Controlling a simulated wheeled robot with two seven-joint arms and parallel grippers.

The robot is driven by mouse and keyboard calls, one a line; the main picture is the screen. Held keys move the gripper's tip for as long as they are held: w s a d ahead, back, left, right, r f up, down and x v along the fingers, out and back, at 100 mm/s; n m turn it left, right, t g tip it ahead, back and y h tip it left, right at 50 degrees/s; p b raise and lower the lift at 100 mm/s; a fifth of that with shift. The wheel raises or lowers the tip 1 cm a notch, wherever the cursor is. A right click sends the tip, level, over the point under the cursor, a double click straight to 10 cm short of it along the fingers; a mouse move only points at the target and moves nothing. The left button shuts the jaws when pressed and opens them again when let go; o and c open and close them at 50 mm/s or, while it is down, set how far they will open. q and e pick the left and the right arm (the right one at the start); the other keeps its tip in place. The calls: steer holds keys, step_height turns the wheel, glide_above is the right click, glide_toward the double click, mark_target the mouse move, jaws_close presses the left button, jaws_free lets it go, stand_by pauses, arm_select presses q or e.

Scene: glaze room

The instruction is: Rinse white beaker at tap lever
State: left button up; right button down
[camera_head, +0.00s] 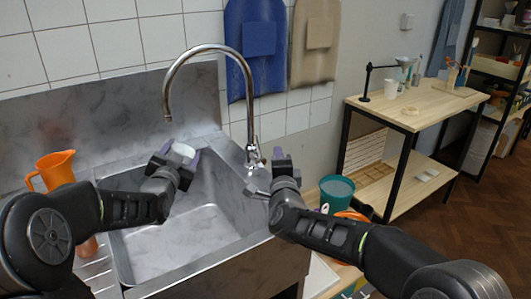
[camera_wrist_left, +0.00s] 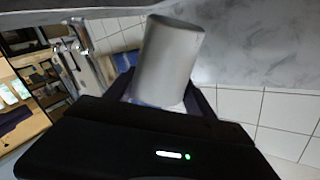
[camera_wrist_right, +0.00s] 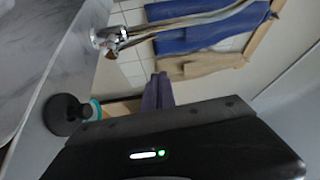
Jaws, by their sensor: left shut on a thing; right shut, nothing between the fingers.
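The white beaker (camera_head: 183,150) is held in my left gripper (camera_head: 176,160), over the sink basin (camera_head: 190,243) and below the tap spout. In the left wrist view the beaker (camera_wrist_left: 168,62) lies between the fingers, its far end pointing away. The chrome tap (camera_head: 247,110) arches from the sink's back right corner. Its lever (camera_head: 254,158) is at the base of the pipe. My right gripper (camera_head: 283,160) is shut and empty, just right of the lever. In the right wrist view the tap base and lever (camera_wrist_right: 112,38) show to the left of its fingers (camera_wrist_right: 157,92). No water stream is visible.
An orange jug (camera_head: 55,170) stands left of the sink. A teal-rimmed container (camera_head: 337,188) is right of my right wrist. Blue (camera_head: 256,45) and beige (camera_head: 316,42) aprons hang behind the tap. A wooden bench (camera_head: 420,105) stands at right.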

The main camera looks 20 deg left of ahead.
steer(key=s+a+f+m+g+y, duration=0.1)
steer(key=s+m+g+y, duration=0.1)
steer(key=m, duration=1.2)
steer(key=s+a+f+m+g+y, duration=0.1)
steer(key=s+m+g+y, duration=0.2)
steer(key=m, duration=1.1)
steer(key=shift+s+f+m+g+y, duration=0.15)
steer(key=shift+s+m+g+y, duration=0.2)
steer(key=shift+y, duration=0.55)
